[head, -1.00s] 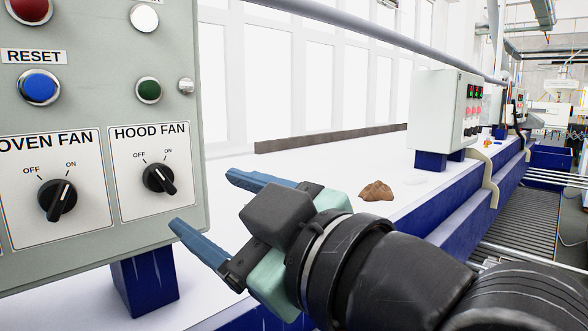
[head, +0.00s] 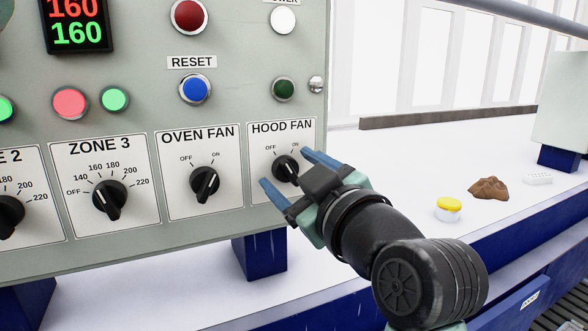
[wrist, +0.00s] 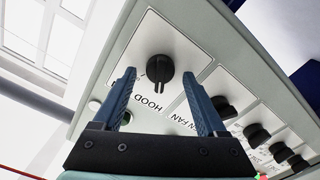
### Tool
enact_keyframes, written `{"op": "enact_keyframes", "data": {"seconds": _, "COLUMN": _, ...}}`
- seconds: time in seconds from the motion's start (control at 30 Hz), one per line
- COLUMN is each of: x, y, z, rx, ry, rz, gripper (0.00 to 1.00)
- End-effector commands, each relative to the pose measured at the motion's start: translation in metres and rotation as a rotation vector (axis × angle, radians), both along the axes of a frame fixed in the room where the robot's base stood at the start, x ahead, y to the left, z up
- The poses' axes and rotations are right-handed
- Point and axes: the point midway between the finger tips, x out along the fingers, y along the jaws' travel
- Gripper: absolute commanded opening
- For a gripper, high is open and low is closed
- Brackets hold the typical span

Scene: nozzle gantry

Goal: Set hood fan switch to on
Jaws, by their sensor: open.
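The hood fan switch (head: 283,167) is a black rotary knob on a white plate labelled HOOD FAN, with OFF at upper left and ON at upper right. Its grip bar slants from upper left to lower right, with the upper end toward OFF. My gripper (head: 286,171) is open in front of it, one blue finger on each side in the picture. In the wrist view the knob (wrist: 158,67) lies between and slightly beyond the fingertips, with visible gaps on both sides. I cannot tell the exact depth left to the knob.
The oven fan knob (head: 204,183) is just left on the same grey panel, with the zone 3 knob (head: 109,199) beyond. A blue button (head: 195,89) and a green button (head: 283,89) sit above. A yellow-topped button (head: 448,205) and a brown lump (head: 488,188) lie on the white surface.

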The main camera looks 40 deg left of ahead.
Motion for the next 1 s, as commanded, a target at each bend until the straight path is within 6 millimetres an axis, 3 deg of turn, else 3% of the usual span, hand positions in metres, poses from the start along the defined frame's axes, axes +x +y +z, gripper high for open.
{"op": "enact_keyframes", "data": {"seconds": 0.07, "x": 0.0000, "y": -0.0002, "z": -0.0001, "rx": 0.000, "ry": 0.000, "rz": 0.000, "gripper": 0.71}}
{"op": "enact_keyframes", "data": {"seconds": 0.47, "x": -0.0002, "y": -0.0005, "z": 0.0000, "rx": 0.000, "ry": 0.001, "rz": 0.000, "gripper": 0.00}}
{"op": "enact_keyframes", "data": {"seconds": 1.0, "x": 0.0008, "y": -0.0009, "z": 0.0004, "rx": 0.050, "ry": 0.124, "rz": 0.000, "gripper": 0.00}}
